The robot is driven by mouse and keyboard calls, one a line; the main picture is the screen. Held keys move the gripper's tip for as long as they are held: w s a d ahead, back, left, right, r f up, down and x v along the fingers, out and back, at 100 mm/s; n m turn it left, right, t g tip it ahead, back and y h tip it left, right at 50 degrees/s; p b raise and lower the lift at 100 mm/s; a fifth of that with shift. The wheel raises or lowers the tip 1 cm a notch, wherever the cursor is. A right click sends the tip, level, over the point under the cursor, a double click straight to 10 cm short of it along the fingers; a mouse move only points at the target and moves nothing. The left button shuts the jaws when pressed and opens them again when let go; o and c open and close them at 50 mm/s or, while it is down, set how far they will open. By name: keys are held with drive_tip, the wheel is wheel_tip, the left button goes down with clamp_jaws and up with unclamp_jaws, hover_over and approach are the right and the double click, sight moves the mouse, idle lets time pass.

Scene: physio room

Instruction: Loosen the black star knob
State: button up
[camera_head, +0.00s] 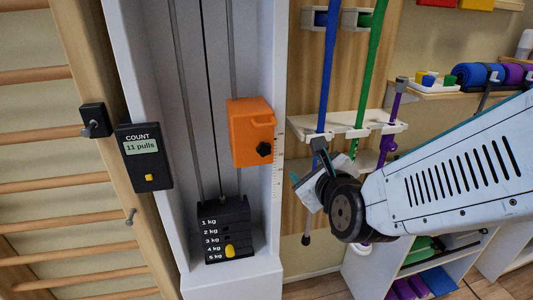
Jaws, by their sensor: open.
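The black star knob (264,149) sits on the lower right of an orange block (247,120) in the head view. The orange block is mounted on the guide rods of a white weight column. My gripper (300,191) is at the end of my arm, to the right of and below the knob, clearly apart from it. It is open and seen from the side, with its fingers small in the picture. Nothing shows between its fingers.
Black weight plates (225,230) marked 1 to 5 kg, with a yellow pin (230,251), stand below the block. A counter (145,157) reads 11 pulls. Wall bars are at left. A rack (350,128) with coloured sticks stands behind my arm.

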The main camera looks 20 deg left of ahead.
sight(265, 151)
drive_tip(key=s+a+m+t+y, duration=0.2)
drive_tip(key=s+a+m, duration=0.1)
drive_tip(key=a+m, duration=0.35)
drive_tip(key=shift+t, duration=0.4)
drive_tip(key=x, duration=0.8)
drive_tip(key=shift+a+f, duration=0.1)
drive_tip(key=shift+f, duration=0.1)
drive_tip(key=c, duration=1)
drive_tip(key=shift+o, duration=0.2)
drive_tip(key=shift+n, duration=0.35)
